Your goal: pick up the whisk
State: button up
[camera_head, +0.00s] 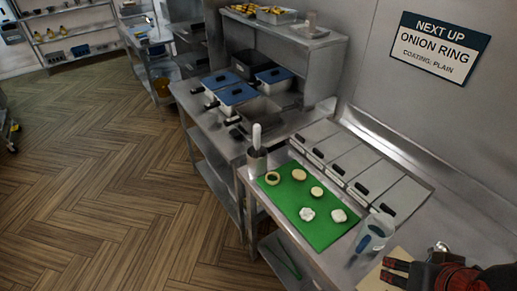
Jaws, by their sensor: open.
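I cannot make out a whisk for certain. A utensil with a white handle (257,136) stands upright in a small steel container (257,162) at the far left corner of the near counter; its lower end is hidden, so I cannot tell if it is the whisk. A small shiny metal object (440,247) by my arm is too small to tell. My gripper (396,273), red and black, is open at the lower right, over the near end of the counter and well apart from the white-handled utensil. It seems empty.
A green cutting board (322,236) holds several pale rounds. A clear jug (375,232) with blue marks stands between the board and my gripper. Lidded steel bins (360,160) line the wall side. Blue-lidded pans (237,94) stand farther back. The wooden floor at left is clear.

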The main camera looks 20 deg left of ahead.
aim_at(256, 128)
jog(key=z, duration=2.5)
jog(key=u, duration=3.6)
jog(key=i+j+z, duration=0.3)
jog(key=i+j, duration=0.45)
jog(key=i+j+z, duration=0.25)
jog(key=i+j, duration=0.5)
jog(key=j, duration=0.15)
